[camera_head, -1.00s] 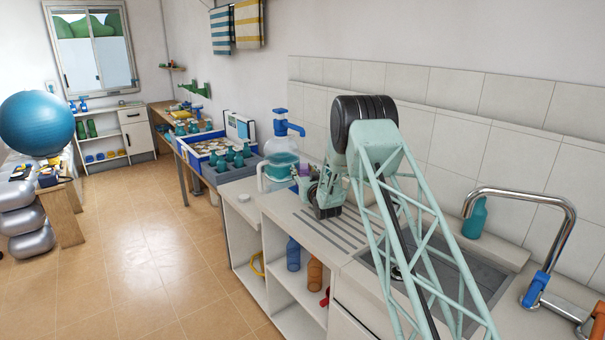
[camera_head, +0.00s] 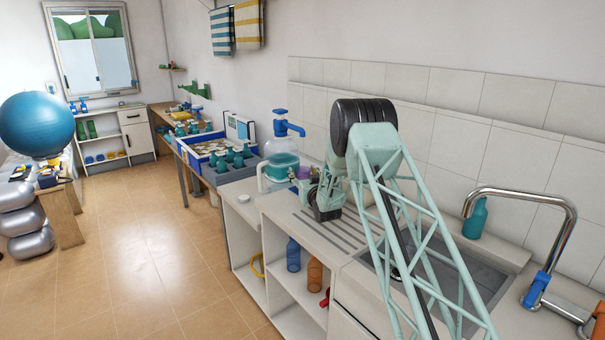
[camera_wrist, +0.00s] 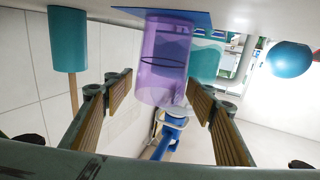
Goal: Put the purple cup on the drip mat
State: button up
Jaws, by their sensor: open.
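The translucent purple cup (camera_wrist: 163,60) is in the middle of the wrist view, which is upside down. Its base end overlaps a flat blue mat (camera_wrist: 200,18) on the counter, seemingly the drip mat; the contact edge is not clear. My gripper (camera_wrist: 160,88) is open, with one finger on each side of the cup's picture. Whether the fingers touch the cup cannot be told. In the head view the cup (camera_head: 303,172) shows small and partly hidden behind my gripper (camera_head: 318,194), beside the water dispenser.
The water dispenser (camera_head: 283,157) with a blue pump stands just behind and left of the cup. A teal cylinder (camera_wrist: 68,40) stands at one side in the wrist view. A tiled wall (camera_head: 420,130) lies behind. The grooved draining board (camera_head: 345,235) is bare in front.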

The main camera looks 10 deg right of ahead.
jog(key=shift+r, duration=0.15)
jog(key=shift+s+d+p, duration=0.2)
jog(key=shift+s+p, duration=0.1)
jog(key=shift+s, duration=1.7)
jog(key=shift+s+d+p, duration=0.15)
jog(key=shift+s+p, duration=0.15)
jog(key=shift+s, duration=1.7)
jog(key=shift+s+d+p, duration=0.2)
jog(key=shift+s+p, duration=0.1)
jog(key=shift+s, duration=1.7)
jog(key=shift+r, duration=0.1)
jog(key=s+r+g+h, duration=0.15)
jog(key=s+r, duration=0.25)
jog(key=r, duration=0.4)
jog(key=s+r+g+y, duration=0.1)
jog(key=s+r+g, duration=0.1)
jog(key=s+r, duration=0.4)
jog(key=s+r+g+h, duration=0.1)
jog(key=s+r+g, duration=0.1)
jog(key=s+r, duration=0.45)
jog(key=s+r+g, duration=0.1)
jog(key=s+r, duration=0.3)
jog(key=s, duration=0.6)
jog(key=s+a+m+g, duration=0.1)
jog(key=s+g, duration=0.6)
jog(key=s, duration=5.1)
jog(key=shift+s+g, duration=0.3)
jog(key=shift+g, duration=0.05)
